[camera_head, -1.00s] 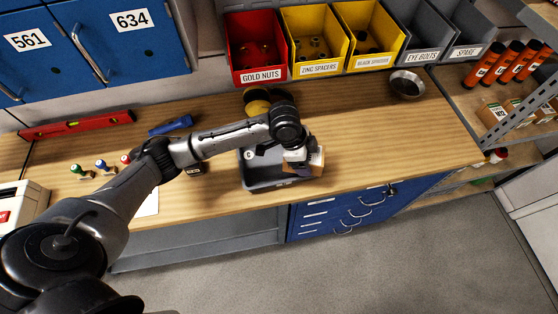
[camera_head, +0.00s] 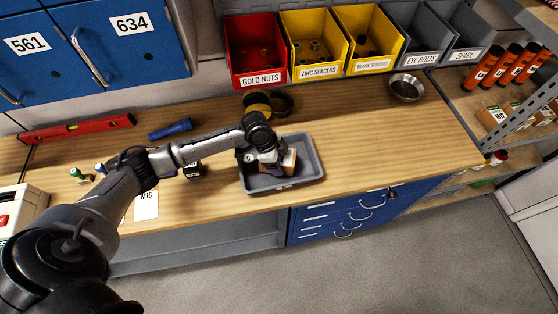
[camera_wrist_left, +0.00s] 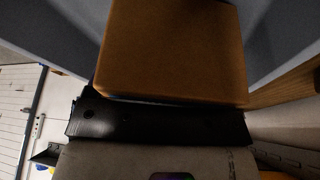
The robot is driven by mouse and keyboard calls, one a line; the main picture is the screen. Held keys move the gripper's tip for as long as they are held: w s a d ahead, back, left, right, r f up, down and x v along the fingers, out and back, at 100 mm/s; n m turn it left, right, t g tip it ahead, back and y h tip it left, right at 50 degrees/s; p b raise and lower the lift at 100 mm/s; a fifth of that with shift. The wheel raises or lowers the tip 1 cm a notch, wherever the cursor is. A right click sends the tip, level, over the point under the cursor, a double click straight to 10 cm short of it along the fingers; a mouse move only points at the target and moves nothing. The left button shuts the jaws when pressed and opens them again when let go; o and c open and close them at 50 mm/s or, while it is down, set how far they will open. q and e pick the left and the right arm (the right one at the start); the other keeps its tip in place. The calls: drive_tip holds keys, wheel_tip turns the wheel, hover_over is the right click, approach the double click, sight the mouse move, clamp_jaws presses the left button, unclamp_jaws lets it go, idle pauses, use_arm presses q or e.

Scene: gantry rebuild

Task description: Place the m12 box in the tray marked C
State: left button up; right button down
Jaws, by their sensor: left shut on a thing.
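My left gripper (camera_head: 277,167) is shut on a small brown cardboard box (camera_head: 290,160). The box's marking is not readable from here. The grey tray (camera_head: 312,160) on the workbench carries a small round tag that appears to read C, at its left side. The gripper and box are within the tray's outline; whether the box touches the floor is hard to tell. In the left wrist view the brown box (camera_wrist_left: 172,50) fills the top middle, against the dark gripper part, with grey surfaces on both sides. My right gripper is not in view.
Red, yellow and grey bins (camera_head: 313,45) line the back. A metal bowl (camera_head: 406,87) stands at the right, and dark and yellow round items (camera_head: 281,104) sit just behind the tray. A blue flashlight (camera_head: 170,129) lies at the left. The bench right of the tray is clear.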

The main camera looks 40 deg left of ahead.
use_arm(q)
drive_tip(key=shift+f, duration=0.55)
drive_tip(key=shift+f, duration=0.1)
drive_tip(key=o, duration=1.2)
drive_tip(key=v, duration=1.2)
drive_tip(key=shift+w+p, duration=0.1)
drive_tip(key=shift+p, duration=0.25)
